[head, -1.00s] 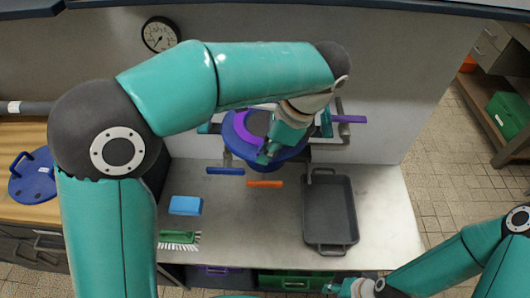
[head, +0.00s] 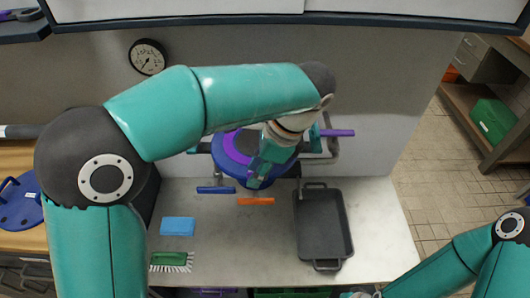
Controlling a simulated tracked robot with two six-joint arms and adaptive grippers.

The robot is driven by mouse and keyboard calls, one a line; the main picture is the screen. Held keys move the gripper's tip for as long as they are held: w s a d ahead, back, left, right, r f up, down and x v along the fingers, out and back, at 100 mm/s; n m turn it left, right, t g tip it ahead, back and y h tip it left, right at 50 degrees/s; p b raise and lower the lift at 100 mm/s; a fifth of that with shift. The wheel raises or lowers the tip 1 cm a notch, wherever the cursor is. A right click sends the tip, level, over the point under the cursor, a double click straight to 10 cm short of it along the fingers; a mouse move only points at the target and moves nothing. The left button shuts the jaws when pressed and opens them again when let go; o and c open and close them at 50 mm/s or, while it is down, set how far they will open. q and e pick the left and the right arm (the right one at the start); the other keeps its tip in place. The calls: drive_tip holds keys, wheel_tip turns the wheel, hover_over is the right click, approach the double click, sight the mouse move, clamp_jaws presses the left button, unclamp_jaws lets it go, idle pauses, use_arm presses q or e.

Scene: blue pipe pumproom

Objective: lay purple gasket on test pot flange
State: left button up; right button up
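The test pot flange (head: 218,167) is a round blue rim at the back of the counter, partly hidden by my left arm and gripper. The purple gasket (head: 227,148) shows as a ring around a dark centre, over the flange and inside its blue edge; its right side is hidden. I cannot tell whether it lies flat or is slightly above. My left gripper (head: 256,179) points down at the front right of the flange, beside the ring; its finger gap is not clear. Of my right gripper (head: 360,294), only a sliver shows at the bottom edge.
A blue bar (head: 216,190) and an orange bar (head: 256,201) lie before the pot. A dark tray (head: 323,264) is at right, a blue sponge (head: 178,226) and green brush (head: 170,260) at left. A purple-ended handle (head: 338,133) sticks out right of the pot.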

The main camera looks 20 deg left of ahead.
use_arm(q)
drive_tip(key=p+v, duration=0.1)
drive_tip(key=v, duration=1)
drive_tip(key=shift+d+r+p, duration=0.25)
drive_tip(key=shift+p, duration=0.15)
use_arm(e)
drive_tip(key=shift+r, duration=0.9)
